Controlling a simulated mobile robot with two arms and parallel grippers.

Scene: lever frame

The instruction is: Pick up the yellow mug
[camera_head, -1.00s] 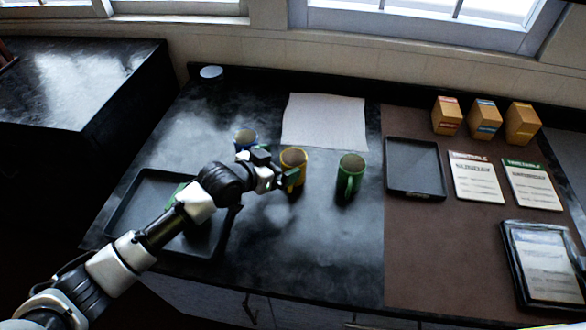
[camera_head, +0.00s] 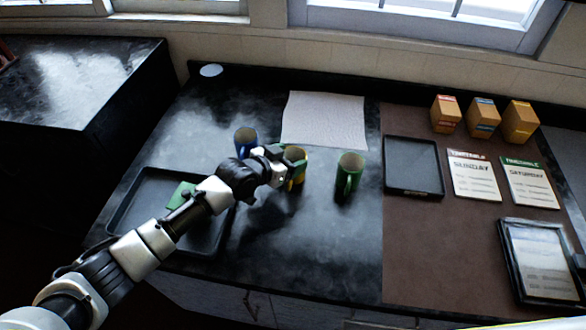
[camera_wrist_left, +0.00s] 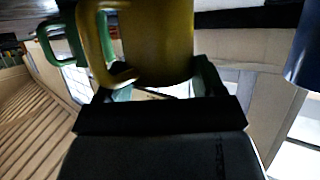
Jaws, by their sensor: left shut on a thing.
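The yellow mug (camera_head: 299,171) stands on the dark counter between the blue mug (camera_head: 245,141) and the green mug (camera_head: 348,175). My left gripper (camera_head: 289,164) is at the yellow mug and partly hides it in the head view. In the left wrist view the yellow mug (camera_wrist_left: 157,45) sits between the two fingers, with its handle to the left. My left gripper is shut on the yellow mug. The green mug (camera_wrist_left: 62,40) shows at the left of that view, and part of the blue mug (camera_wrist_left: 303,50) at the right edge. My right gripper is not in view.
A black tray (camera_head: 126,215) with a green item (camera_head: 181,195) lies under my left arm. A white sheet (camera_head: 323,121) lies behind the mugs. A smaller dark tray (camera_head: 413,166), cards (camera_head: 474,176) and boxes (camera_head: 484,117) are to the right. The counter in front of the mugs is clear.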

